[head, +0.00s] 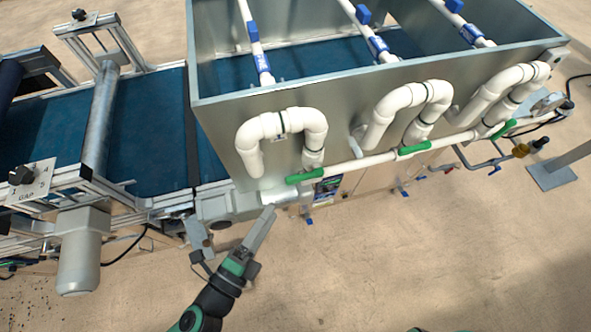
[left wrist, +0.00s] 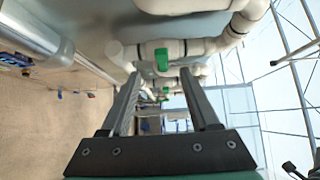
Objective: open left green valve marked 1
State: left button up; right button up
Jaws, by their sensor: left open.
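The left green valve handle (head: 304,176) is on the white pipe low on the front of the grey tank. It lies along the pipe in the head view; I cannot read any number on it. My left gripper (head: 269,212) is just below and left of this handle, apart from it. In the left wrist view the gripper (left wrist: 160,76) is open, with its two long fingers spread and nothing between them. A green handle (left wrist: 162,60) on a white pipe shows ahead, between the fingertips. My right gripper is not in view.
Two more green handles, a middle one (head: 414,148) and a right one (head: 504,129), are on the same pipe line. White curved pipes (head: 284,122) stand out from the tank wall (head: 350,101) above. A blue conveyor (head: 148,130) is at left. The floor in front is mostly clear.

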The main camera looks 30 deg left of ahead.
aim_at(289, 183)
pick_arm(q)
jog(key=w+p, duration=0.2)
jog(key=w, duration=0.8)
jog(key=shift+d+r+p, duration=0.1)
jog(key=shift+r+p, duration=0.05)
jog(key=shift+p, duration=0.2)
jog(key=shift+w, duration=0.45)
grip_shut()
